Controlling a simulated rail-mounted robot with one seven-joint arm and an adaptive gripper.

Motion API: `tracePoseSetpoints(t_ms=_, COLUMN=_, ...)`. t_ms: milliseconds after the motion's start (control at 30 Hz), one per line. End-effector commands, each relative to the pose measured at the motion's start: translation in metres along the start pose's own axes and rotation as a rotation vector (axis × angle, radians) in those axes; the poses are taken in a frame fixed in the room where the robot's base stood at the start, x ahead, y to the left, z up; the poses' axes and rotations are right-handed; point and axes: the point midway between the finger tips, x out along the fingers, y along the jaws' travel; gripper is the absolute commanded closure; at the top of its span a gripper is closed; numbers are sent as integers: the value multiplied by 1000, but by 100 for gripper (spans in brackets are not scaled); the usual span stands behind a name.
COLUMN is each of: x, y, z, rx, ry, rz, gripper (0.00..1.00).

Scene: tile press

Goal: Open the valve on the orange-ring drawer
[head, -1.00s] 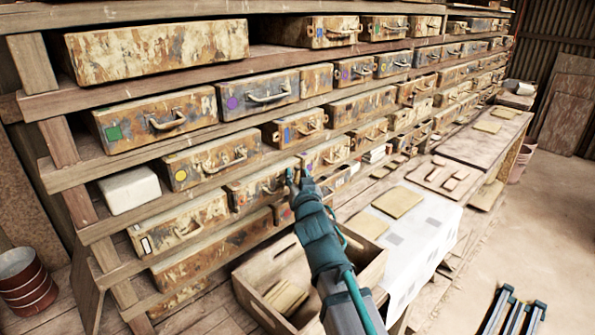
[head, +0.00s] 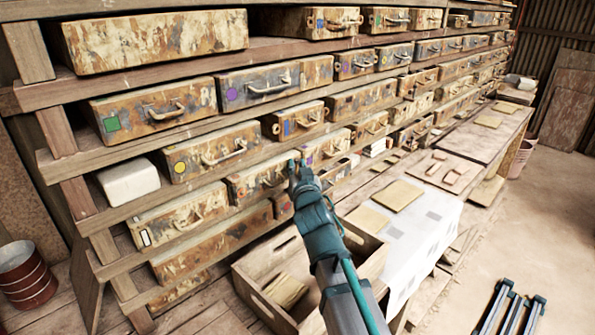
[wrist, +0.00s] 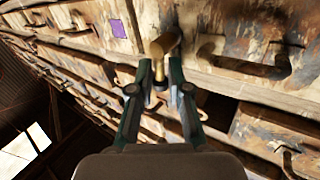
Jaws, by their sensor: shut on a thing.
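A rusty, peeling drawer (head: 252,182) with a bail handle sits in the shelf rack just left of my gripper (head: 298,168) in the head view. A small yellow-orange round mark shows near its left end; I cannot clearly make out a ring. In the wrist view a brass valve knob (wrist: 163,46) stands out from the drawer front, between the fingertips of my gripper (wrist: 161,82). The fingers are shut on it. The drawer's handle (wrist: 245,60) is to the right there. My gripper hides the valve in the head view.
A neighbouring drawer carries a purple square (wrist: 118,28), close to my fingers. Drawers fill the rack above and below. A wooden crate (head: 262,292) stands below my arm, and a table with a white cloth (head: 425,240) is to the right. The floor at the right is mostly open.

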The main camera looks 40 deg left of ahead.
Motion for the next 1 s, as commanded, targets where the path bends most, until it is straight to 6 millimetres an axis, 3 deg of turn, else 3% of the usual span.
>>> tracePoseSetpoints(t_ms=200, x=-1, y=-1, z=8, rx=-57, ry=42, rz=-6, gripper=100)
tracePoseSetpoints(t_ms=833, x=-3, y=-4, z=1, rx=-120, ry=81, rz=-10, gripper=100)
tracePoseSetpoints(t_ms=867, x=-3, y=-4, z=1, rx=-120, ry=81, rz=-10, gripper=79)
tracePoseSetpoints(t_ms=933, x=-3, y=-4, z=1, rx=-119, ry=81, rz=-10, gripper=68)
tracePoseSetpoints(t_ms=1000, x=-3, y=-4, z=1, rx=-119, ry=81, rz=-10, gripper=65)
